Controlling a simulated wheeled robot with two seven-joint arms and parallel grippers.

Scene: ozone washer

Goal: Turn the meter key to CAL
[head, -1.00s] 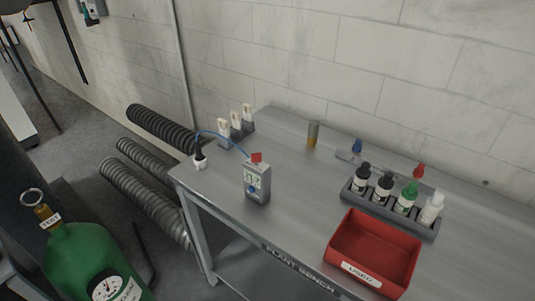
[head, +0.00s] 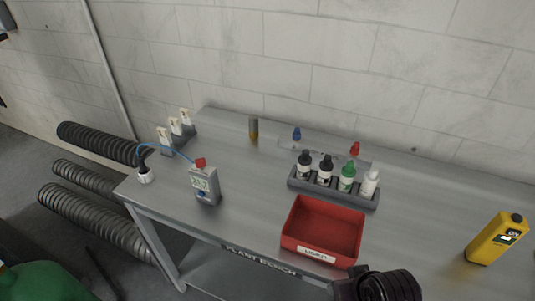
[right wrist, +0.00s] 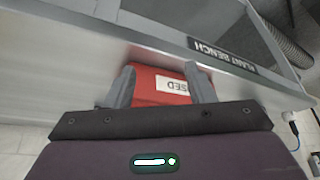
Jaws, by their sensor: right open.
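A yellow boxy device (head: 496,239) with a lit display stands at the bench's right side. I cannot read a CAL mark on either. My right gripper (right wrist: 159,71) is open and empty, its fingers apart in front of the red bin. My left gripper is out of view.
The red bin labelled USED (head: 322,232) stands at the bench's front edge. Behind it, a grey rack (head: 333,191) holds several dropper bottles. White-topped holders (head: 175,128) and a small cylinder (head: 253,128) stand farther back. Bare bench lies between bin and yellow device.

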